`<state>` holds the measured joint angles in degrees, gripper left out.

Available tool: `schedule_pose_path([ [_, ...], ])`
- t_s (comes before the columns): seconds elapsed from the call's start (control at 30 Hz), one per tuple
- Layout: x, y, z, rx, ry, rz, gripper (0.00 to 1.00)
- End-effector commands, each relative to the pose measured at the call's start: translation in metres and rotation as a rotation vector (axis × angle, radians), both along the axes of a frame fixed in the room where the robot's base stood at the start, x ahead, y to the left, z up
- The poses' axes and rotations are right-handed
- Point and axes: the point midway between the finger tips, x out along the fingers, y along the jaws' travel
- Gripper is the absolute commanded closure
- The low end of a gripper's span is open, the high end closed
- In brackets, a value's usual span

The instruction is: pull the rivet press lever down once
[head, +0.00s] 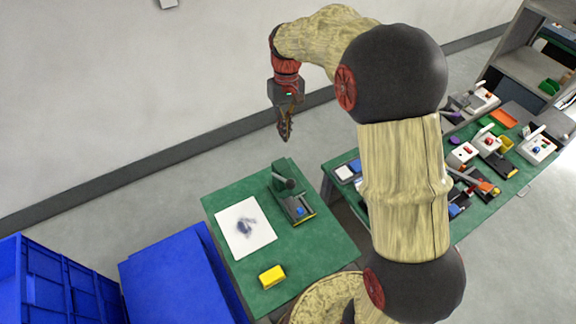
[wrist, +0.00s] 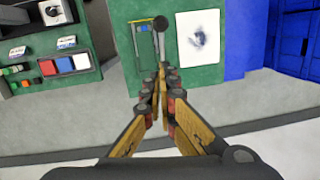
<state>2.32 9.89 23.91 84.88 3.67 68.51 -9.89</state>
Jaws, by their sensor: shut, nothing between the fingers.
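The rivet press (head: 291,196) stands on the small green table, dark green with a lever ending in a dark round knob (head: 289,184). In the wrist view the press (wrist: 143,38) is seen from above, and its knob (wrist: 160,24) shows beyond the fingertips. My gripper (head: 285,138) points down in the air above the far edge of the table, apart from the press. In the wrist view my gripper (wrist: 161,70) has its fingertips together with nothing between them. The lever's lower end is partly hidden by the fingertips there.
A white sheet with a dark smudge (head: 258,240) and a yellow block (head: 272,276) lie on the same table (head: 318,262). Blue crates (head: 170,280) stand to the left. A longer green bench (head: 512,185) with several devices is at the right. A wall runs behind.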

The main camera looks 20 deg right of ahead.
Motion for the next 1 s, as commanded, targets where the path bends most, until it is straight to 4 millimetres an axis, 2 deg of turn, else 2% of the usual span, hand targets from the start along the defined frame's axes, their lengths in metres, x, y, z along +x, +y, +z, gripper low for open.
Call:
schedule_pose_path([
  [0.13, -0.001, 0.0, -0.004, 0.0, 0.001, 0.0, 1.0],
  [0.27, -0.003, 0.001, -0.019, 0.0, 0.004, -0.001, 1.0],
  [0.7, -0.014, 0.007, -0.101, 0.0, 0.004, -0.001, 1.0],
  [1.0, -0.041, 0.005, -0.121, 0.0, 0.0, -0.001, 1.0],
])
